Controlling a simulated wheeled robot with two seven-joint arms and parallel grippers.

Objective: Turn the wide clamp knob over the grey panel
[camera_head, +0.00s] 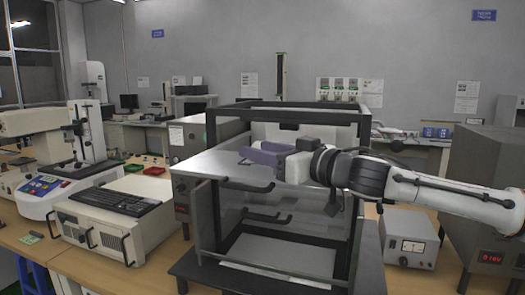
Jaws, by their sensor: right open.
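My right gripper (250,155) comes in from the right, with purple-grey fingers pointing left. It is open, at the upper part of a black-framed enclosure (355,190). A flat light grey panel (212,163) is just left of and below the fingers. I cannot make out a wide clamp knob; the gripper and wrist may hide it. Whether the fingers touch anything is not clear. My left gripper is not in view.
Black bar handles (268,217) stick out at the enclosure's front. A keyboard (122,201) lies on a white instrument at the left. A small meter box (408,237) and a large grey cabinet (490,200) stand at the right. A red tray (154,171) lies behind.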

